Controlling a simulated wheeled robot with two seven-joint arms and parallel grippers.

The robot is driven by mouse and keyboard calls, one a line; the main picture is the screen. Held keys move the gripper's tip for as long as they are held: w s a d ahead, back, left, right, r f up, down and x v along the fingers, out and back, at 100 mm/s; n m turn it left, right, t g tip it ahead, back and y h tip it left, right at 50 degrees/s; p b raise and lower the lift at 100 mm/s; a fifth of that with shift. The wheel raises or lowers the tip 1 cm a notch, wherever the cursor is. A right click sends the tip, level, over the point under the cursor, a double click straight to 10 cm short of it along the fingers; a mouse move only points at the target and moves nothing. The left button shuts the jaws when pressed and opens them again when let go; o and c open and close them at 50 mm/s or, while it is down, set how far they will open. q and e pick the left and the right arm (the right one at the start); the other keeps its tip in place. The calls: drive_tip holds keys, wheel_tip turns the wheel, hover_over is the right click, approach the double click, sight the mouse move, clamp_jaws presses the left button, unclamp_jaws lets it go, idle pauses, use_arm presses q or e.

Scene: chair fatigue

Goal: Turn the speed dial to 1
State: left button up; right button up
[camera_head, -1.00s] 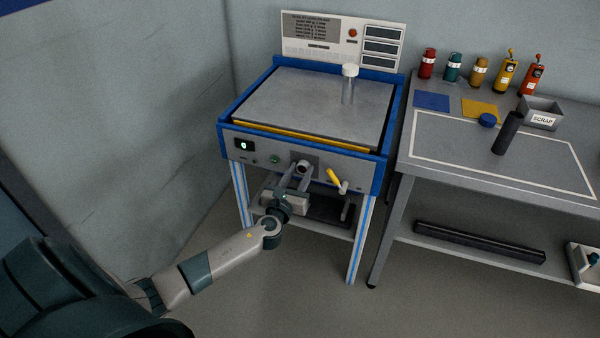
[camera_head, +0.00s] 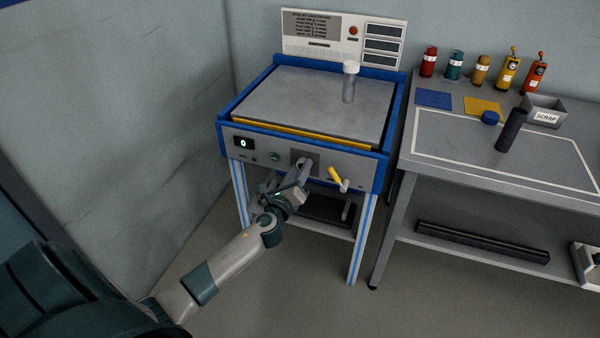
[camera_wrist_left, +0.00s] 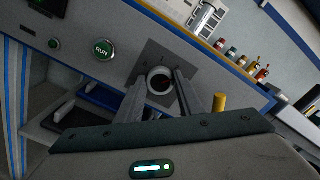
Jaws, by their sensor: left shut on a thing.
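The speed dial (camera_wrist_left: 160,80) is a round knob on a dark square plate on the machine's front panel. In the head view the dial (camera_head: 303,163) is partly hidden by my gripper. My left gripper (camera_head: 301,170) is shut on the dial, with its fingers on either side of it. In the left wrist view the fingers of my left gripper (camera_wrist_left: 160,88) flank the knob, and a small red mark shows on its face. The display (camera_head: 243,143) reads 0. My right gripper is not in view.
A clear jar with a white cap (camera_head: 350,82) stands on the machine's top plate (camera_head: 290,95). A grey bench (camera_head: 430,165) stands to the right.

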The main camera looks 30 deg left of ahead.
use_arm(q)
drive_tip(key=n, duration=1.2)
drive_tip(key=shift+f+n, duration=0.2)
drive_tip(key=shift+n, duration=0.2)
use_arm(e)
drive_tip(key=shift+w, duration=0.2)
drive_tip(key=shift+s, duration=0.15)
use_arm(q)
drive_tip(key=o, duration=1.1)
drive_tip(key=shift+s, duration=0.1)
drive_tip(key=shift+v, duration=8.65)
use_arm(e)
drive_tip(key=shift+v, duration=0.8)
